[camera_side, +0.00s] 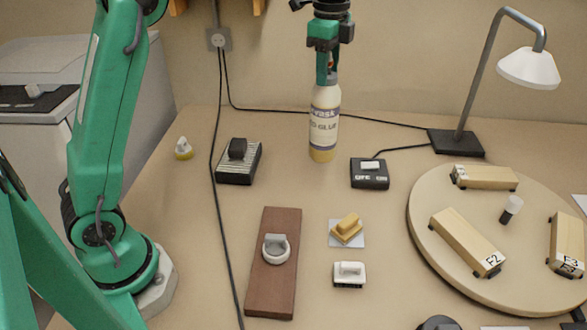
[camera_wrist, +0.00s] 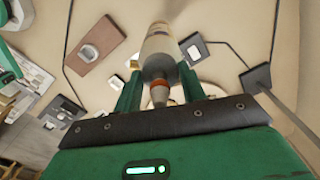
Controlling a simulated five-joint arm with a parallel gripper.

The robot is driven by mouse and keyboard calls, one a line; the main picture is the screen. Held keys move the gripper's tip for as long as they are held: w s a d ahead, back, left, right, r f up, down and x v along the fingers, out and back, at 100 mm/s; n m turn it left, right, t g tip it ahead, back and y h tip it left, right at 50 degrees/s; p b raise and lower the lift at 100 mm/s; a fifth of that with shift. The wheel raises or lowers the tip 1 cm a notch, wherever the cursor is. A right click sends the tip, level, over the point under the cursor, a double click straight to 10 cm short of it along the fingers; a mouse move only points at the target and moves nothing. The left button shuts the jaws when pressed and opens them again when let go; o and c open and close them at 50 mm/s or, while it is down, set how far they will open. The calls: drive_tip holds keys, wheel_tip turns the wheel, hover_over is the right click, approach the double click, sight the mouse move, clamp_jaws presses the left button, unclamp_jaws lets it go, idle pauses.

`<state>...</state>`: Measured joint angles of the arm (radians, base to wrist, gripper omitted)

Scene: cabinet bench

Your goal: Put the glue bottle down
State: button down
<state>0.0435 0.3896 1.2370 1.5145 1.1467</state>
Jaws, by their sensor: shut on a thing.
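The glue bottle (camera_side: 323,125) is white with a yellow base and a printed label, and it is upright in the side view. My gripper (camera_side: 328,72) is shut on its neck from above. The bottle's base appears at or just above the bench top, and I cannot tell whether it touches. In the wrist view the bottle (camera_wrist: 160,50) points away from the camera, its orange-ringed nozzle between the fingers of my gripper (camera_wrist: 158,93).
A black switch box (camera_side: 370,173) sits right of the bottle, and a black block (camera_side: 239,161) to its left. A lamp (camera_side: 457,142) and a round turntable (camera_side: 425,225) with wooden blocks stand at right. A brown board (camera_side: 272,290) lies in front. Cables cross the bench.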

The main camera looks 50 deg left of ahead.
drive_tip(key=s+d+m, duration=0.2)
drive_tip(key=s+d, duration=0.2)
drive_tip(key=d, duration=0.6)
drive_tip(key=s+d+m, duration=0.3)
drive_tip(key=s+d, duration=0.1)
drive_tip(key=d, duration=0.6)
drive_tip(key=s+d+f+m, duration=0.2)
drive_tip(key=s+d+m, duration=0.2)
drive_tip(key=s+d, duration=1)
wheel_tip(320, 180, down, 8)
drive_tip(key=shift+r, duration=0.2)
drive_tip(key=shift+f, duration=0.1)
drive_tip(key=c, duration=0.8)
unclamp_jaws()
drive_tip(key=shift+f, duration=0.15)
drive_tip(key=shift+c, duration=0.2)
wheel_tip(320, 180, up, 12)
drive_tip(key=shift+r, duration=0.2)
